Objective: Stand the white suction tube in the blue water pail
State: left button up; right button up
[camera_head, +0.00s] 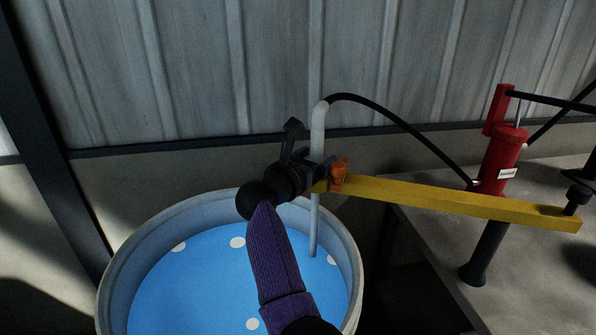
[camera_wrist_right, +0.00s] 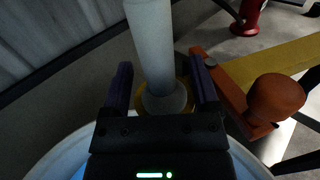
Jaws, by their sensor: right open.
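The white suction tube (camera_head: 318,130) stands upright over the blue water pail (camera_head: 125,262), with a black hose at its top. Its thin lower part (camera_head: 313,235) reaches down inside the pail and ends against the blue water; I cannot tell how deep it goes. My right gripper (camera_head: 322,172) is at the tube beside an orange clamp. In the right wrist view, the tube (camera_wrist_right: 153,45) stands between my open gripper's two purple fingers (camera_wrist_right: 162,85), with a gap on each side. My left gripper is not in view.
A yellow bar (camera_head: 450,203) runs right from the orange clamp (camera_head: 339,176). The black hose (camera_head: 405,125) leads to a red cylinder (camera_head: 500,160) on a grey platform (camera_head: 540,270). A corrugated wall (camera_head: 200,70) stands close behind the pail.

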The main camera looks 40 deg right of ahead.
jog(key=shift+w+d, duration=0.1)
jog(key=shift+d, duration=0.4)
grip_shut()
dwell(0.3)
dwell(1.3)
